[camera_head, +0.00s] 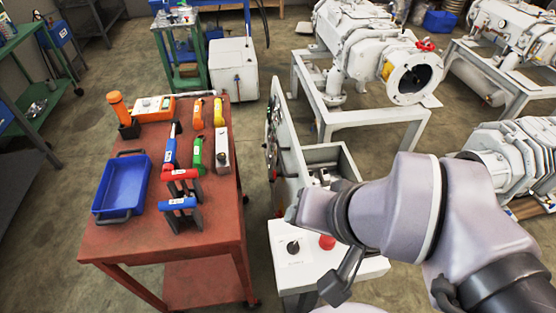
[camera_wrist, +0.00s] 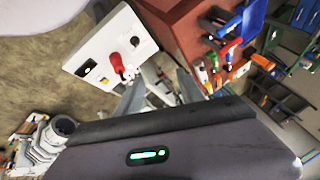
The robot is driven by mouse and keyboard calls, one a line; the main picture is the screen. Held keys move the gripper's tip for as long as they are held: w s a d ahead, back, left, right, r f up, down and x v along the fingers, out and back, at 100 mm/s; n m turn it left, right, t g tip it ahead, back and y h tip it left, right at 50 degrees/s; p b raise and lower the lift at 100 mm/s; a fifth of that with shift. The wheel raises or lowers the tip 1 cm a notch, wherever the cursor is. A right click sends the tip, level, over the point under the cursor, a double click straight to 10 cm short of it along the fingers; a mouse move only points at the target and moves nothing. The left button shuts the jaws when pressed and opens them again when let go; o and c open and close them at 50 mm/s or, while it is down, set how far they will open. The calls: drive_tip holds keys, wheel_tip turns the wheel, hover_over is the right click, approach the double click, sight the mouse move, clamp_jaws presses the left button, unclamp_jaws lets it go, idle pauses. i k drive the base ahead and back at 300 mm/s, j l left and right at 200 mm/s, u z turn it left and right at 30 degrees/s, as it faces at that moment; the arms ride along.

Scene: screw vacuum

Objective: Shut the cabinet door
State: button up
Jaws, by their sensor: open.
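The cabinet is a white box with an open interior (camera_head: 338,160) in the middle of the head view. Its door (camera_head: 288,148) stands open, a thin upright panel left of the opening, seen almost edge-on. My arm hides part of the cabinet's right side in the head view.
A red table (camera_head: 120,240) with a blue tray (camera_head: 122,187) and several hand tools stands close left of the door, with a narrow gap of floor between. White pump machines (camera_head: 365,55) on frames stand behind and to the right.

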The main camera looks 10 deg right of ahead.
sight(291, 162)
drive_tip(key=i+j, duration=0.1)
drive_tip(key=j, duration=0.3)
drive_tip(key=i+j, duration=0.1)
drive_tip(key=j, duration=0.3)
drive_tip(key=j+u, duration=0.1)
drive_tip(key=j, duration=0.3)
drive_tip(key=i+j, duration=0.2)
drive_tip(key=i, duration=0.2)
